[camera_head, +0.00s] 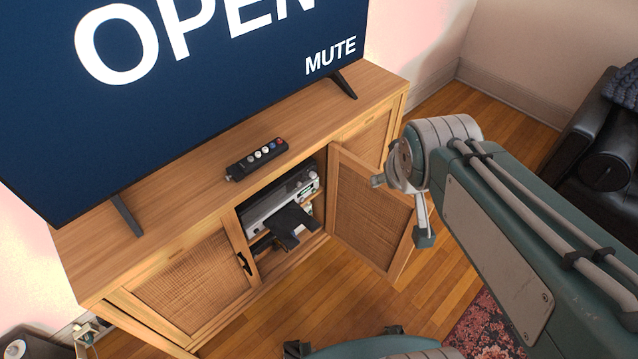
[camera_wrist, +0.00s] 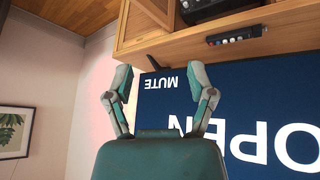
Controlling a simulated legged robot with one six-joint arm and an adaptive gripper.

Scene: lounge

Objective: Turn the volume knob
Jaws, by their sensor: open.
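A silver audio unit (camera_head: 262,216) sits in the cabinet's open middle compartment in the head view. Small round controls show at its right end, but I cannot tell which is the volume knob. A black object (camera_head: 294,222) sticks out in front of the unit and hides part of it. My gripper (camera_head: 402,210) is to the right of the compartment, in front of the open door, apart from the unit. In the wrist view my gripper (camera_wrist: 163,82) has its two fingers spread, with nothing between them. The knob cannot be made out there.
The woven cabinet door (camera_head: 372,213) stands open right of the compartment. A large television (camera_head: 190,110) reading "OPEN" and "MUTE" stands on the wooden cabinet (camera_head: 160,222). A black remote (camera_head: 256,158) lies on top. A black sofa (camera_head: 592,125) is at right. Wood floor lies in front.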

